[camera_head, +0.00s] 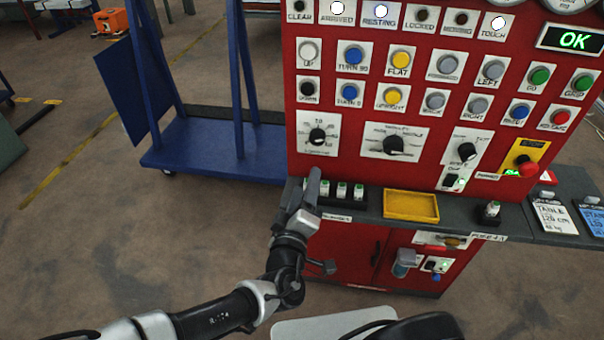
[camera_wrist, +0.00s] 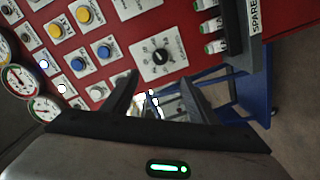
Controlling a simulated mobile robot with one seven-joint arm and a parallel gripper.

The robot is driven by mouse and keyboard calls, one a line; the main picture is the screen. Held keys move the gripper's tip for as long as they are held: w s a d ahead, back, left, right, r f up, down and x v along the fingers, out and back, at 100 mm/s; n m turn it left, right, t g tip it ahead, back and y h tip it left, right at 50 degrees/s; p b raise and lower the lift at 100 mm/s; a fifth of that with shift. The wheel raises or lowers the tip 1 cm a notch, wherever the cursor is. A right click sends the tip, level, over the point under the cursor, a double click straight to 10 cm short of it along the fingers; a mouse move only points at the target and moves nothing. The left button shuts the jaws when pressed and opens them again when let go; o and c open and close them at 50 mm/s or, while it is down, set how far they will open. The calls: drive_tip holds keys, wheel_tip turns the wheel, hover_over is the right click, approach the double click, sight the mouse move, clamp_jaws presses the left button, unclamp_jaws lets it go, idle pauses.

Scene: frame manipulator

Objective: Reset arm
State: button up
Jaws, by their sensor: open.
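My gripper (camera_head: 306,195) is in front of the left part of the red control panel (camera_head: 332,88), near the grey ledge. In the wrist view my gripper (camera_wrist: 160,92) shows two dark fingers spread apart with nothing between them. The fingers point toward the panel's left side, near a black rotary knob (camera_wrist: 161,57). The same knob shows in the head view (camera_head: 317,136) above the gripper. My arm reaches in from the bottom left of the head view. I cannot tell the exact gap between the fingers and the panel.
Several white-and-green fuse-like pieces (camera_head: 341,190) stand on the ledge beside my gripper. A yellow tray (camera_head: 411,206) sits on the ledge to the right. A red emergency button (camera_head: 528,168) is further right. A blue cart (camera_head: 205,148) stands left of the panel. Open floor lies at left.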

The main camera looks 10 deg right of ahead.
drive_tip(key=s+a+f+m+g+y+p, duration=0.1)
drive_tip(key=s+f+m+g+y+p, duration=0.1)
drive_tip(key=s+f+m+g, duration=0.65)
drive_tip(key=a+r+g+y+p, duration=0.35)
drive_tip(key=r+y, duration=0.25)
drive_tip(key=r, duration=1.4)
drive_tip(key=s+d+r+h, duration=0.1)
drive_tip(key=s+d+r, duration=0.3)
drive_tip(key=r, duration=0.3)
drive_tip(key=s+d+r+t+h, duration=0.1)
drive_tip(key=s+d+r, duration=0.3)
drive_tip(key=d+r, duration=0.2)
drive_tip(key=shift+v, duration=0.8)
